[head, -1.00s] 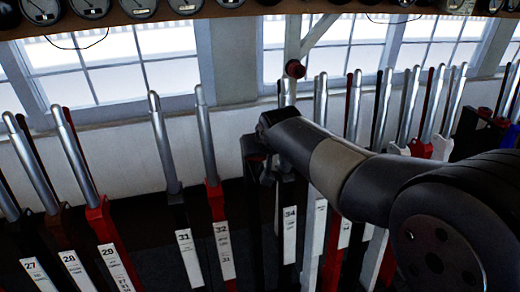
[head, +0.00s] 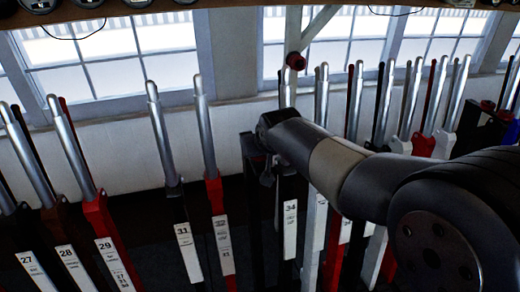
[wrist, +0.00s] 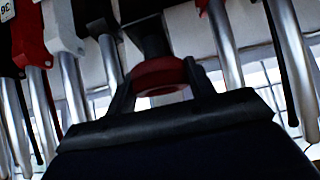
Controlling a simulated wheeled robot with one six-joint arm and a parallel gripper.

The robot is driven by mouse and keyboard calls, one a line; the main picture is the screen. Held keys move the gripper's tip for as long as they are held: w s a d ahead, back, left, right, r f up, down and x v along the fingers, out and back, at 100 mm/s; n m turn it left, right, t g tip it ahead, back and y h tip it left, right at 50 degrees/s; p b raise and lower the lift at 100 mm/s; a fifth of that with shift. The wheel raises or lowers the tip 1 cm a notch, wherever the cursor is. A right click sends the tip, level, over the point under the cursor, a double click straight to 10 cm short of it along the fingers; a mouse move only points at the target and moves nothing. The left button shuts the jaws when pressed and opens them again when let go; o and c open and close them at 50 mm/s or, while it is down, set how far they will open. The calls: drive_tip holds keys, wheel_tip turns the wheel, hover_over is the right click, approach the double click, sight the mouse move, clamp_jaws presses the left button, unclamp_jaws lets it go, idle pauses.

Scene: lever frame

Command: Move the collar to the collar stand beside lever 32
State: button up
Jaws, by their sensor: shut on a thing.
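A red ring-shaped collar (wrist: 160,75) sits between the two dark fingers of my gripper (wrist: 160,92) in the wrist view, and the gripper is shut on it. A dark block is just behind the collar; I cannot tell whether they touch. In the head view my gripper (head: 262,165) hangs right of lever 32, mostly hidden by my arm, and the collar in it is not visible. Lever 32 (head: 216,195) has a red lower part, a silver handle and a white label. I cannot clearly make out a collar stand beside it.
Lever 31 (head: 172,180) stands just left of lever 32, and lever 34 (head: 290,190) stands to the right near my arm. More levers crowd the far right. A red round thing (head: 296,61) shows by the window post. A gap separates levers 29 (head: 95,210) and 31.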

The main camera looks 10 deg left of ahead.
drive_tip(key=shift+f+b, duration=1)
drive_tip(key=shift+f, duration=0.3)
drive_tip(key=o, duration=1.2)
drive_tip(key=shift+c, duration=0.2)
drive_tip(key=p+v, duration=0.3)
drive_tip(key=v, duration=0.6)
drive_tip(key=shift+r, duration=0.1)
drive_tip(key=v, duration=1)
drive_tip(key=shift+s+r+b, duration=0.25)
drive_tip(key=shift+b, duration=0.1)
